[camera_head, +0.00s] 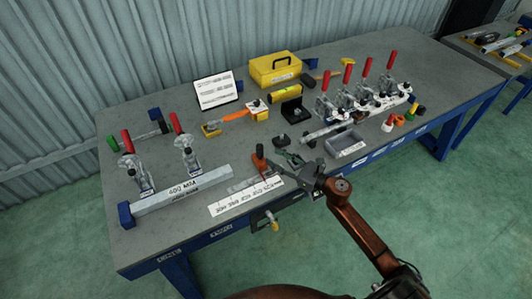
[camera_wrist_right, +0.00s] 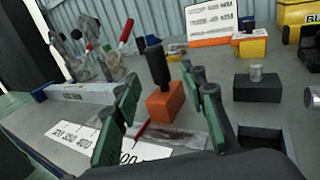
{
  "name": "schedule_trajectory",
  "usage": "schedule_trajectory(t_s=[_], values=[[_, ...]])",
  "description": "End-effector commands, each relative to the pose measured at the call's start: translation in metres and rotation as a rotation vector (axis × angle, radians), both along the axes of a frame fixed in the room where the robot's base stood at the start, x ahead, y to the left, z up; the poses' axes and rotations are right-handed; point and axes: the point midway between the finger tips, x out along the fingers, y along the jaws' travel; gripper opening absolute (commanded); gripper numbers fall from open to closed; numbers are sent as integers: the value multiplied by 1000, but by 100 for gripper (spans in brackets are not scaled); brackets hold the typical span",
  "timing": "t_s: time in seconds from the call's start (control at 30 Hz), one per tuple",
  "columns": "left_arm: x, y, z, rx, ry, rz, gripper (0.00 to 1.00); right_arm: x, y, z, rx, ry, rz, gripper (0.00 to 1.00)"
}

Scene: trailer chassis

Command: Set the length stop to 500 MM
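The length stop is an orange block (camera_head: 267,173) with a black upright handle, on a short metal rail near the table's front edge. In the right wrist view the orange block (camera_wrist_right: 165,103) has a thin red pointer (camera_wrist_right: 142,131) low on its near side. A white scale plate (camera_head: 245,196) with black numbers lies in front of it; in the wrist view the pointer points towards the 500 end of the plate (camera_wrist_right: 140,150). My right gripper (camera_head: 287,160) is open, its green-padded fingers (camera_wrist_right: 163,105) apart with the block showing between them; contact is unclear. My left gripper is out of view.
Red-handled clamps (camera_head: 140,172) and a long grey bar (camera_head: 182,192) are at left. A grey tray (camera_head: 347,146) and more red-handled clamps (camera_head: 345,95) are at right. A white sign (camera_head: 214,90) and yellow toolbox (camera_head: 275,68) stand behind.

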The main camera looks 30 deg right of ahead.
Motion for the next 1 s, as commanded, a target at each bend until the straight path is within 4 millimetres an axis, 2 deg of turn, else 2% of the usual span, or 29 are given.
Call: schedule_trajectory(t_s=[0.1, 0.3, 0.87, 1.0], values=[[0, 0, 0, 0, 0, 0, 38, -19, -11, -1, 0, 1, -2, 39], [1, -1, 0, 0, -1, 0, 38, -36, -20, 0, 0, 0, -1, 39], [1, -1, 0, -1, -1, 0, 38, -39, -22, 0, 0, 0, -1, 39], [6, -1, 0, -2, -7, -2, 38, -39, -22, 0, 0, 0, -1, 39]])
